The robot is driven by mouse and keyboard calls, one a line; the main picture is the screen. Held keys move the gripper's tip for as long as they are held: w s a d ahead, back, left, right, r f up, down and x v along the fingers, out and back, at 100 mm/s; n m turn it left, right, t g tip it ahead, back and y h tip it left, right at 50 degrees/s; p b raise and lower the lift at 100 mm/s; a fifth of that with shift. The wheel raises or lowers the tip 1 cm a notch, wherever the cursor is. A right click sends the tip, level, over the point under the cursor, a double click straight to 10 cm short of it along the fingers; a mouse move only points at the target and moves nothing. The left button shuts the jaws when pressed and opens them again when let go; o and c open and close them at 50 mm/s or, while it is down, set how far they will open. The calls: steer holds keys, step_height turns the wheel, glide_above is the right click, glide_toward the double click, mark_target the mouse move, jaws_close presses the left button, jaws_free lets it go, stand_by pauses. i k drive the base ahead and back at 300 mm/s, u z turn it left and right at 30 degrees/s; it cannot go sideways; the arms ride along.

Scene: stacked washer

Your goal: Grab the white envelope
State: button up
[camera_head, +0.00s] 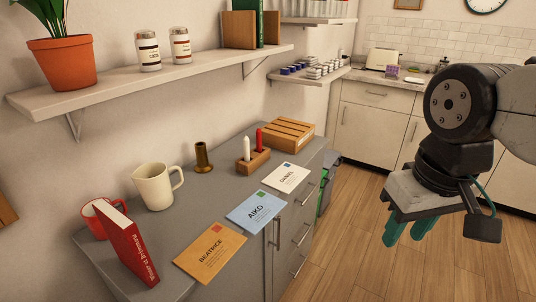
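The white envelope (284,183) lies flat on the grey cabinet top, near its front edge. A blue envelope (256,218) marked AIKO and an orange-brown envelope (211,258) marked BEATRICE lie nearer me in the same row. My gripper (407,238) hangs at the right of the view, over the wood floor and well apart from the white envelope. Its two teal fingers point down with a gap between them, and nothing shows between them.
On the grey cabinet (218,205) stand a red book (128,245), a red mug (91,219), a cream pitcher (153,186), a brass candlestick (203,158), a wooden holder (253,163) with red and white candles, and a wooden box (287,135). A wall shelf (190,75) overhangs the cabinet's back.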

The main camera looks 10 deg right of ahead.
mark_target(287, 176)
steer(key=i, duration=0.35)
steer(key=z, duration=1.95)
steer(key=i, duration=2.1)
steer(key=u, duration=3)
